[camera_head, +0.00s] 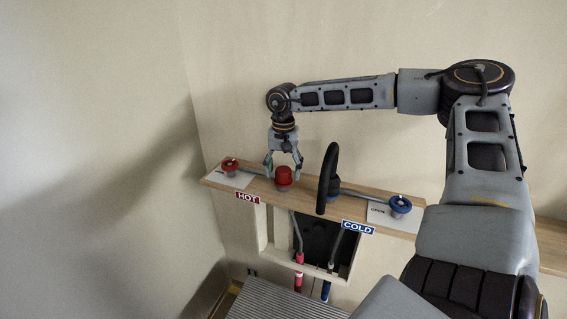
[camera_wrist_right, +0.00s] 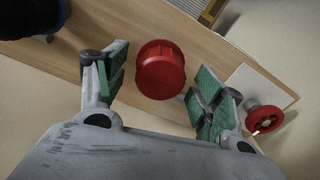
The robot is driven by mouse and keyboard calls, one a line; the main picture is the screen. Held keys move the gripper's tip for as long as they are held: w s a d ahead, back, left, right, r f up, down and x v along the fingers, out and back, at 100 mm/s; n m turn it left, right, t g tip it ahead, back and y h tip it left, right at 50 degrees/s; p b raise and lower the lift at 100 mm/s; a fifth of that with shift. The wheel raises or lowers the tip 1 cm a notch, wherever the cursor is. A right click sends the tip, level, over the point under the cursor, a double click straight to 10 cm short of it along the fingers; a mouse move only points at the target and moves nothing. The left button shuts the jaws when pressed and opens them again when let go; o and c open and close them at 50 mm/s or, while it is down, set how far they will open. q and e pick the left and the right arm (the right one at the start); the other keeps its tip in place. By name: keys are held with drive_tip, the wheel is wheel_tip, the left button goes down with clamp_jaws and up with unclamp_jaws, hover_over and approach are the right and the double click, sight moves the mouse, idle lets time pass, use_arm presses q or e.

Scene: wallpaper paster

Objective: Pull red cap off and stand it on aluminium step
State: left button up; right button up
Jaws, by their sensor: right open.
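The red cap (camera_head: 283,173) sits upright on a short grey fitting on the wooden shelf, left of the black wheel. In the right wrist view the red cap (camera_wrist_right: 160,69) lies between the green-padded fingers. My right gripper (camera_head: 283,166) is open and points down, with its fingers on either side of the cap. In the right wrist view there is a visible gap at the left finger; contact at the right finger is hard to tell. The ridged aluminium step (camera_head: 262,301) is at the bottom, below the shelf. My left gripper is not in view.
The wooden shelf (camera_head: 408,216) also carries a black wheel (camera_head: 328,178), a red valve knob (camera_head: 230,165) by the HOT label (camera_head: 247,197) and a blue knob (camera_head: 400,204) by the COLD label (camera_head: 358,227). Pipes run down through a dark wall opening (camera_head: 318,240).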

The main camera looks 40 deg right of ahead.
sight(283, 169)
drive_tip(key=shift+f, duration=0.15)
drive_tip(key=c, duration=1.2)
drive_tip(key=shift+r, duration=0.4)
drive_tip(key=shift+r+p, duration=0.3)
drive_tip(key=shift+r, duration=0.05)
drive_tip(key=shift+r+p, duration=0.85)
drive_tip(key=shift+r, duration=0.75)
drive_tip(key=shift+r+p, duration=1)
drive_tip(key=shift+r, duration=0.95)
